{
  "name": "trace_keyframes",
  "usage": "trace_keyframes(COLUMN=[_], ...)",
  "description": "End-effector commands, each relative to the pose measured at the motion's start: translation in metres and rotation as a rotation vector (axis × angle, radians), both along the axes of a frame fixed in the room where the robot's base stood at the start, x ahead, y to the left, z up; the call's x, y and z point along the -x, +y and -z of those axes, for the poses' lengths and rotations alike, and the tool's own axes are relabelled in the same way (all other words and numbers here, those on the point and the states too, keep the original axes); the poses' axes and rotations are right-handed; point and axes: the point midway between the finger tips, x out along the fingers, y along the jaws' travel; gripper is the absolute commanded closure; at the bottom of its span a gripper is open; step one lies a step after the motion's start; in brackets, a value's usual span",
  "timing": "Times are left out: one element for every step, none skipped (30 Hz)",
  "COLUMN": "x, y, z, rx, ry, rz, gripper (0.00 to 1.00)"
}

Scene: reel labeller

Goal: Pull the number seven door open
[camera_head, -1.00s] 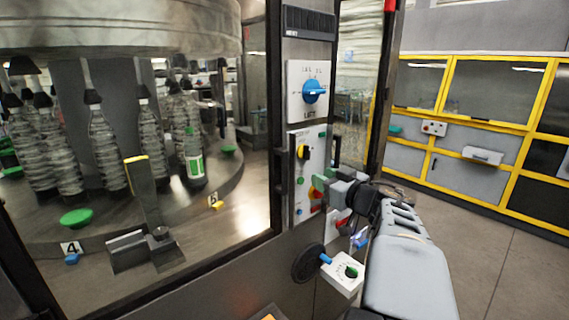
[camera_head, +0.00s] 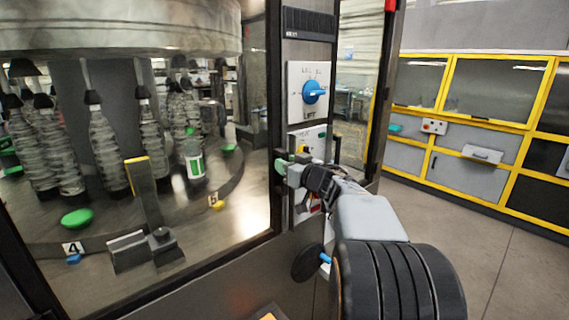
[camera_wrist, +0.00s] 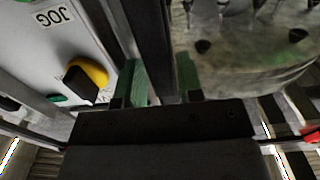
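No plate with a seven is readable, so I cannot tell which door is number seven. My gripper (camera_head: 284,168) reaches the narrow post between this glass and the control panel (camera_head: 312,92). In the wrist view my gripper (camera_wrist: 160,84) has its two green fingers apart, with a dark upright bar (camera_wrist: 150,35) showing between them. Whether the bar is a handle or frame, and whether the fingers touch it, I cannot tell.
A blue knob marked LIFT (camera_head: 314,92) is above my gripper. A black handwheel (camera_head: 307,262) juts out below. Yellow-framed cabinets (camera_head: 470,120) stand right, with open floor before them.

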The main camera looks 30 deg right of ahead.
Motion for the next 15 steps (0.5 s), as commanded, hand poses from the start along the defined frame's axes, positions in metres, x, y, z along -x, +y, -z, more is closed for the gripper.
trace_keyframes(x=[-0.0036, -0.0052, -0.0067, -0.0076, -0.0083, -0.0089, -0.0092, -0.0093, -0.0094, -0.0093, -0.0093, -0.0092, -0.0092, -0.0092, -0.0091], y=[0.0009, 0.0012, 0.0016, 0.0019, 0.0020, 0.0020, 0.0021, 0.0021, 0.0021, 0.0020, 0.0020, 0.0020, 0.0020, 0.0020, 0.0019], z=[0.0003, 0.0003, 0.0001, 0.0000, 0.0000, 0.0000, 0.0000, 0.0000, 0.0000, 0.0000, 0.0001, 0.0001, 0.0001, 0.0001, 0.0001], rx=[-0.001, -0.001, 0.000, 0.000, 0.000, 0.000, 0.000, -0.001, -0.001, -0.001, 0.000, -0.001, -0.001, -0.001, -0.001], ry=[0.001, 0.000, 0.000, 0.000, 0.000, -0.001, -0.001, -0.001, -0.001, 0.000, 0.000, 0.000, 0.000, 0.000, 0.000], rz=[-0.001, -0.001, -0.001, -0.001, -0.001, -0.001, -0.001, 0.000, 0.000, 0.000, 0.000, 0.000, 0.000, 0.000, 0.000], gripper=[0.66, 0.66, 0.66, 0.66, 0.66, 0.66, 0.66, 0.66, 0.66, 0.66, 0.66, 0.66, 0.66, 0.66, 0.70])
